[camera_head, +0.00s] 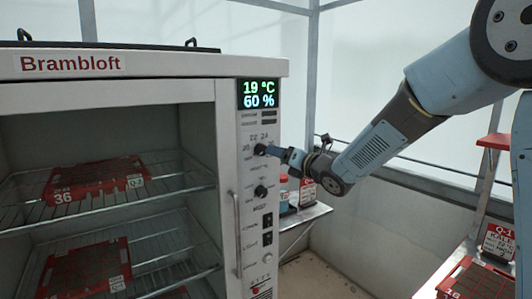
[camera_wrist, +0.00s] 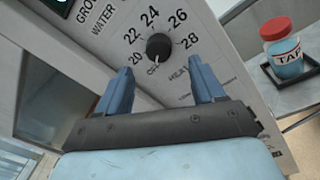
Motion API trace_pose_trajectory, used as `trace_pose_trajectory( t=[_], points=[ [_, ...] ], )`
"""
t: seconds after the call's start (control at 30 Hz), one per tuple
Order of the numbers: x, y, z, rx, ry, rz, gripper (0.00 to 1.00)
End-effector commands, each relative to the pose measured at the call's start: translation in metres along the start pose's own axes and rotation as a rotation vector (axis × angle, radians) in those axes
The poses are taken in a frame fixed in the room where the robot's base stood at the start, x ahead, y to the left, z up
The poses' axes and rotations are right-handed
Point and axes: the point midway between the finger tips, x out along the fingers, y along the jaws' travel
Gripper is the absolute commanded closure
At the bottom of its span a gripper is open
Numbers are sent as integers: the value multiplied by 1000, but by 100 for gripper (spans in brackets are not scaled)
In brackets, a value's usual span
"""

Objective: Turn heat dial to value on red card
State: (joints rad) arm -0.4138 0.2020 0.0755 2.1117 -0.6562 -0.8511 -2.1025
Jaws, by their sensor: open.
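The heat dial (camera_wrist: 159,46) is a round black knob on the cabinet's white panel, ringed by numbers 20 to 28. A small pale mark shows at its lower edge near "OFF"; I cannot surely read its setting. In the head view the dial (camera_head: 260,149) is the upper knob, below the display. My gripper (camera_wrist: 160,70) is open, its blue fingers on either side of the dial's lower part; contact cannot be told. In the head view my gripper (camera_head: 278,151) reaches the panel from the right. A red card (camera_head: 497,242) at the right reads "Q-1 KALE"; its temperature is too small to read surely.
The display (camera_head: 259,95) reads 19 °C and 60 %. A second knob (camera_head: 261,191) and switches sit below the dial. A vertical door handle (camera_head: 237,235) is left of them. A red-lidded jar (camera_wrist: 280,48) stands on a side shelf. Red trays (camera_head: 95,178) lie on wire racks.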

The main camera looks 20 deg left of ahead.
Motion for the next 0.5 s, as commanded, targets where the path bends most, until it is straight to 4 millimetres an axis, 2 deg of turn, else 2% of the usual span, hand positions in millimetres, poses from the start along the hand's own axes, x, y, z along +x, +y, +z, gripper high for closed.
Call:
trace_pose_trajectory(
  t=[0.2,0.5],
  points=[
    [38,0,-1,0,1,1,32],
    [65,0,0,1,0,0,32]
  ],
)
